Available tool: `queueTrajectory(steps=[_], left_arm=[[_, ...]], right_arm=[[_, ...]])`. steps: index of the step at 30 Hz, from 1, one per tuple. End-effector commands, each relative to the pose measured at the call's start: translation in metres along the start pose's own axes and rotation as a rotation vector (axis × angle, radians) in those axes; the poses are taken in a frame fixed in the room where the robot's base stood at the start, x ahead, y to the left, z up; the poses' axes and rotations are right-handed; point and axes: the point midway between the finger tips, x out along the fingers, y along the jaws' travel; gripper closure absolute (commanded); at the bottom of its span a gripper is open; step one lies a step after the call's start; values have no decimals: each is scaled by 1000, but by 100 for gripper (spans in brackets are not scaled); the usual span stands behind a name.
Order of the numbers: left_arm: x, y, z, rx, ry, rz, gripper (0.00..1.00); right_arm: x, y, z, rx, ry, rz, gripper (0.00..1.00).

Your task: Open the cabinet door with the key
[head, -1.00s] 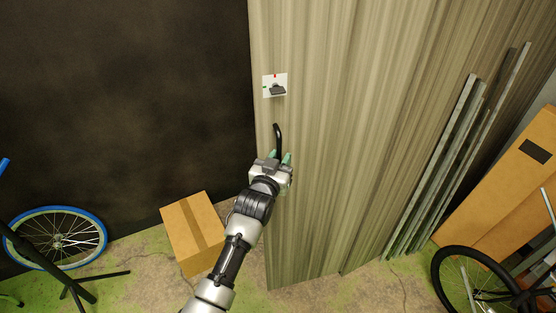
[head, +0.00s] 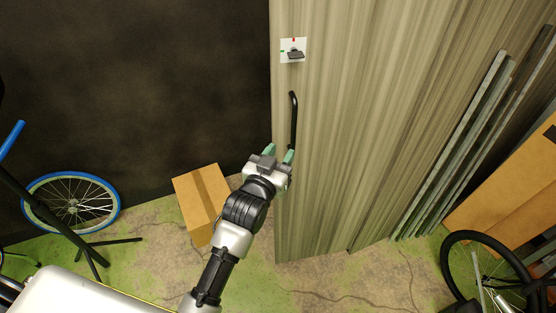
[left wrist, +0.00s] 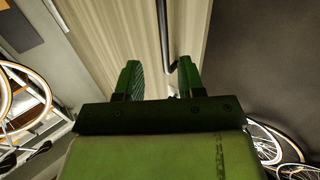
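The cabinet (head: 340,130) has a tall wood-grain front with a black vertical bar handle (head: 294,120) near its left edge. The door looks shut. My left gripper (head: 279,154) is at the lower end of the handle, its green fingers spread. In the left wrist view, the left gripper (left wrist: 158,80) is open, and the handle (left wrist: 163,35) runs down toward the gap between its fingers. I cannot tell whether it touches them. My right gripper is not in view.
A cardboard box (head: 201,200) sits on the floor left of the cabinet. A blue-rimmed wheel (head: 70,203) stands at left. Grey planks (head: 460,150) lean at right, near a dark bicycle wheel (head: 485,270).

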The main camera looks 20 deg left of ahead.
Motion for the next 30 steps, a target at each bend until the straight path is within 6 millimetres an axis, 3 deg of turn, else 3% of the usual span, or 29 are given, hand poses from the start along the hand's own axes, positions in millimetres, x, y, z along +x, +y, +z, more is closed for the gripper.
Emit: queueTrajectory(steps=[11, 14, 16, 17, 20, 24, 27, 30], left_arm=[[-10, 0, -1, 0, 1, 0, 62], [-10, 0, 2, 0, -5, 1, 72], [-10, 1, 19, 2, -38, 3, 83], [-10, 2, 33, 3, -64, 5, 88], [-16, 4, 106, 8, -208, 16, 100], [-55, 5, 238, 16, -469, 32, 100], [-90, 3, 304, 22, -612, 38, 100], [-124, 1, 353, 26, -723, 42, 100]], right_arm=[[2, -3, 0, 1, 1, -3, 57], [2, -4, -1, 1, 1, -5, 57], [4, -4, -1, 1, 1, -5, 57], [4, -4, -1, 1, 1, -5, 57], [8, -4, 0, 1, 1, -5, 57], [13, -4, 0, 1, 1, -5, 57], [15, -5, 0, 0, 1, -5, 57], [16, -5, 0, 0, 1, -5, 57]])
